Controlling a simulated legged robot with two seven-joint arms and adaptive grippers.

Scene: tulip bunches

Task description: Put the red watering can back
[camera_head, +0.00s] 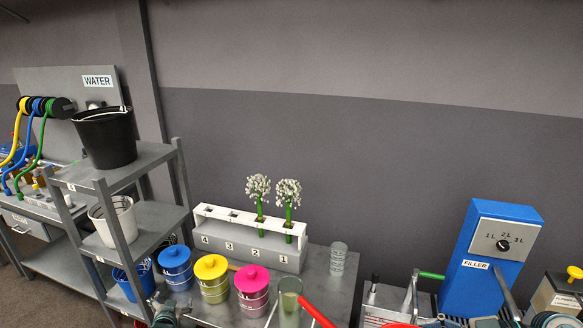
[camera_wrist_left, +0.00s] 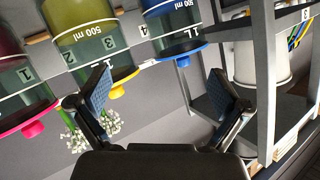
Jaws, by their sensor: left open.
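No whole red watering can shows in either view. A slanted red bar (camera_head: 316,311) rises at the bottom edge of the head view, beside a greenish glass (camera_head: 289,300); I cannot tell whether it belongs to the can. My left gripper (camera_head: 164,308) is low in the head view, in front of the blue-lidded jar (camera_head: 176,268). In the left wrist view the left gripper (camera_wrist_left: 164,94) is open, with nothing between its fingers. Part of what seems to be my right gripper (camera_head: 552,320) shows at the bottom right; its fingers are unclear.
A grey shelf (camera_head: 150,157) at left holds a black bucket (camera_head: 105,137), a white bucket (camera_head: 113,222) and a blue bucket (camera_head: 132,280). Yellow-lidded (camera_head: 212,278) and pink-lidded (camera_head: 252,289) jars stand before a numbered flower rack (camera_head: 250,245). A blue filler (camera_head: 490,258) stands right.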

